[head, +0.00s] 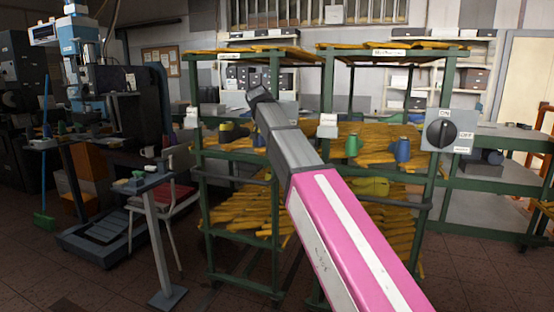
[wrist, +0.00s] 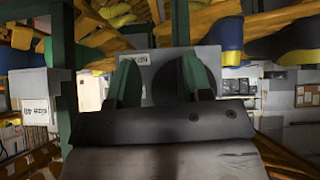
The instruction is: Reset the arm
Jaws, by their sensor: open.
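My arm shows in the head view as a pink and white link followed by grey links. It reaches up and to the left across the front of the green rack. Its dark far end, with my gripper (head: 259,95), is small there and its fingers cannot be made out. In the wrist view my gripper (wrist: 161,78) has two dark green fingers standing apart. A dark rounded shape shows between them, in front of a grey panel; I cannot tell what it is or whether they touch it. I see nothing held.
The green rack (head: 203,205) carries many yellow shoe lasts (head: 240,210) close around my arm. A grey switch box (head: 449,130) with a black knob is on its right post. A stand (head: 158,245), a chair (head: 175,197) and a blue machine (head: 82,60) are at left.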

